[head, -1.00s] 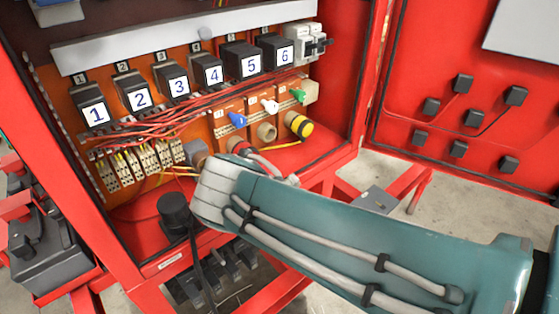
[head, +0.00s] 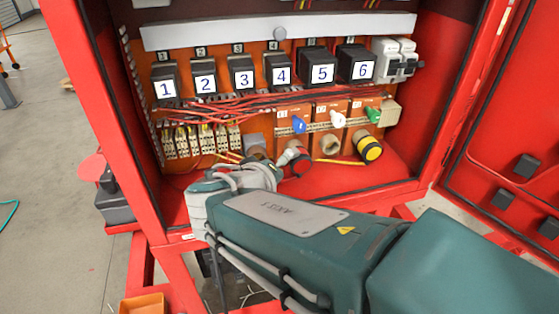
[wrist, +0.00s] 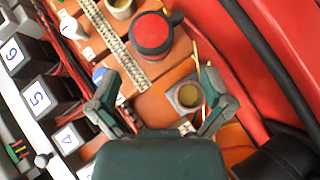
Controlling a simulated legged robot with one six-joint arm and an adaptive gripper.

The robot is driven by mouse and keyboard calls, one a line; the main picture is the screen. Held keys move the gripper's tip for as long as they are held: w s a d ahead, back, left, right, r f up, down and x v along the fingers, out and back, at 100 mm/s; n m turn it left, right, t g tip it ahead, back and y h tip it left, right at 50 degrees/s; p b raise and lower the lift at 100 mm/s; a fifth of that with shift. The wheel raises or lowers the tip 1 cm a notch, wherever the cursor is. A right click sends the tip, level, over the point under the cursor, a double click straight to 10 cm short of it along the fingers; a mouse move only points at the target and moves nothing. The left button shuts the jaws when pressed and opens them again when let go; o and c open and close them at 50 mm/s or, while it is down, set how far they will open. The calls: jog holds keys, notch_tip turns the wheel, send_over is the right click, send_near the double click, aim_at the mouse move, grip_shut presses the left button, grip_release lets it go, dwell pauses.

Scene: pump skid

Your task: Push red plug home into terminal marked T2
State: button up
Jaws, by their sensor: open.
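The red plug (head: 299,163) sits at the lower part of the cabinet's orange panel, between an open grey socket (head: 255,149) and an open beige socket (head: 331,144). In the wrist view the red plug (wrist: 152,34) shows a round red cap with a black collar, end on. How deep it sits is unclear. The grey socket (wrist: 187,96) is empty, to its lower right. My gripper (wrist: 160,73) is open and empty, its fingers apart below the plug in the picture. My arm hides it in the head view. No T2 mark is legible.
Blue (head: 299,124), white (head: 338,118) and green (head: 373,114) handles stand above the sockets. A yellow-and-black plug (head: 369,150) is at right. Loose red wires (head: 240,103) run under the numbered relays. Red cabinet walls and the open door (head: 500,130) bound the space.

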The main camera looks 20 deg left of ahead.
aim_at(302, 164)
jog(key=w+d, duration=0.1)
jog(key=w, duration=0.1)
jog(key=w+d+f, duration=0.1)
jog(key=w+d, duration=0.1)
jog(key=shift+f, duration=0.2)
jog(key=shift+w+f, duration=0.15)
jog(key=shift+w, duration=0.15)
jog(key=shift+w+a+f, duration=0.1)
jog(key=shift+w+a, duration=0.1)
jog(key=shift+a, duration=0.05)
jog(key=shift+w+a+f, duration=0.1)
jog(key=shift+a+f, duration=0.05)
jog(key=shift+a, duration=0.45)
jog(key=shift+d, duration=0.6)
jog(key=c, duration=1.2)
jog(key=o, duration=0.4)
jog(key=shift+a, duration=0.2)
jog(key=c, duration=0.4)
jog(key=shift+o, duration=0.2)
jog(key=shift+s+d, duration=0.1)
jog(key=shift+s, duration=0.1)
